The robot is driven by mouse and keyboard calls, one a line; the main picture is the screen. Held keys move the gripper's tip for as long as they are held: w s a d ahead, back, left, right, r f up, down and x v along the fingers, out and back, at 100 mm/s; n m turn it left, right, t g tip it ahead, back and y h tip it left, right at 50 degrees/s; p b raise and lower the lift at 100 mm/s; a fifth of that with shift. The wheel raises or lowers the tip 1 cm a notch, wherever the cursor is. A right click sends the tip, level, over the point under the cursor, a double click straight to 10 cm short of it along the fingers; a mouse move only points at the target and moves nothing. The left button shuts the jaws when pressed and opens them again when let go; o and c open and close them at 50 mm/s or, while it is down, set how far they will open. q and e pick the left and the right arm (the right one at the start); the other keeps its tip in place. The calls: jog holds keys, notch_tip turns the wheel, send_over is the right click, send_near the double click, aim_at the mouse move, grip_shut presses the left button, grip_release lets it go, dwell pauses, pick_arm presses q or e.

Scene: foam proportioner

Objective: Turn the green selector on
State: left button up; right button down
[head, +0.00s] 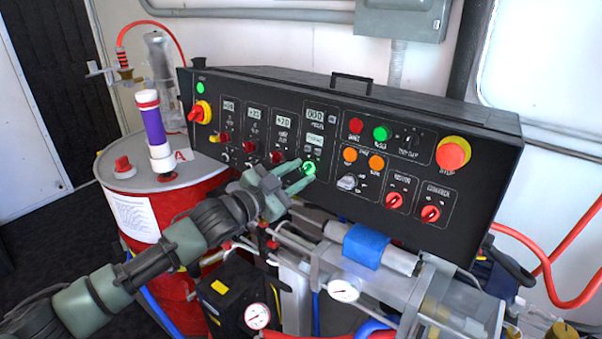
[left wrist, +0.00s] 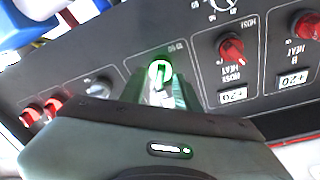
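The green selector (head: 309,167) glows green on the lower middle of the black control panel (head: 468,203). In the left wrist view the lit selector (left wrist: 160,70) shows with a pale handle pointing toward my gripper. My left gripper (head: 304,173) is at the panel, its two fingertips apart on either side of the selector. In the left wrist view the fingers (left wrist: 158,88) flank the handle with a gap between them. Whether a finger touches the handle is hard to tell. My right gripper is not in view.
Red selectors (head: 277,157) sit left of the green one, and a grey selector (head: 347,183) sits right. A red stop button (head: 450,156) is at the far right. A red drum (head: 115,215) stands left. A pump with a blue band (head: 364,246) and gauges lies below the panel.

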pick_arm(q)
jog(key=b+v, duration=0.1)
jog(key=v, duration=0.6)
